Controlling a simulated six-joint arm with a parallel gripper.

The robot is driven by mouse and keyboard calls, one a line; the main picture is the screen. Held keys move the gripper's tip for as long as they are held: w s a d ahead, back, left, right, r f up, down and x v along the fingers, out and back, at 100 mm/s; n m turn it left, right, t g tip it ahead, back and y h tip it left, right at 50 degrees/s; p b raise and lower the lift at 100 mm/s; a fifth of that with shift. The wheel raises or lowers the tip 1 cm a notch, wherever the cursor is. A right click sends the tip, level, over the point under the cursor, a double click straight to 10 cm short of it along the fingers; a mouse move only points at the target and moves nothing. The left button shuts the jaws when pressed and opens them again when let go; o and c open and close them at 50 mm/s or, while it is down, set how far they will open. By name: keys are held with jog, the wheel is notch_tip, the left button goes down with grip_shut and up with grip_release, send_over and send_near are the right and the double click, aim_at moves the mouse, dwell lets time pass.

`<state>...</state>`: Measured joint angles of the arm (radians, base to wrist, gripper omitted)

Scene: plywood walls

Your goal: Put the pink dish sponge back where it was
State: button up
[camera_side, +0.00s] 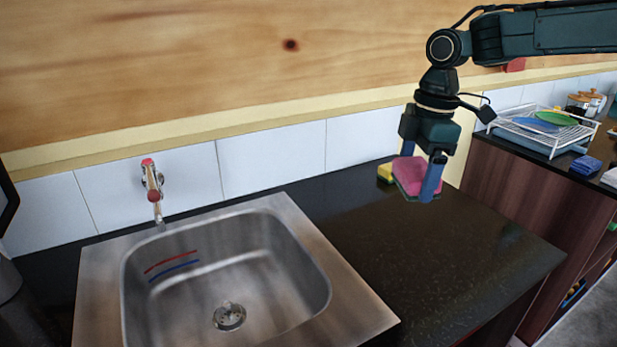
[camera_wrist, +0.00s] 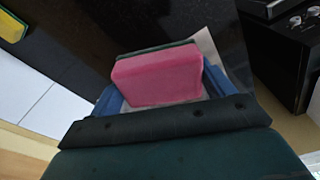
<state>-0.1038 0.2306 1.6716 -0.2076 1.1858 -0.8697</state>
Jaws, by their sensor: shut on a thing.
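The pink dish sponge (camera_side: 409,175), with a dark green scouring layer, is between the blue fingers of my gripper (camera_side: 420,180) in the side view. My gripper is shut on it and points down at the back right part of the black counter. In the wrist view the pink sponge (camera_wrist: 158,78) fills the space between the fingers (camera_wrist: 160,95). The side view does not clearly show whether the sponge touches the counter. The lower part of the sponge is partly hidden by a finger.
A yellow sponge (camera_side: 386,172) lies on the counter (camera_side: 440,260) by the tiled wall, just left of my gripper. A steel sink (camera_side: 350,313) with a tap (camera_side: 153,190) is at left. A dish rack (camera_side: 545,135) and blue sponge (camera_side: 586,165) are on the far right counter.

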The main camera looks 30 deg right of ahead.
jog(key=s+n, duration=0.5)
jog(key=s, duration=0.6)
send_over(434, 310)
jog(key=f, duration=1.6)
jog(key=shift+d+f, duration=0.2)
jog(key=shift+f, duration=0.1)
jog(key=shift+f, duration=1.8)
jog(key=shift+f, duration=0.15)
jog(key=o, duration=1)
jog(key=shift+c, duration=0.2)
notch_tip(434, 310, up, 12)
jog(key=d, duration=0.1)
jog(key=shift+d, duration=0.25)
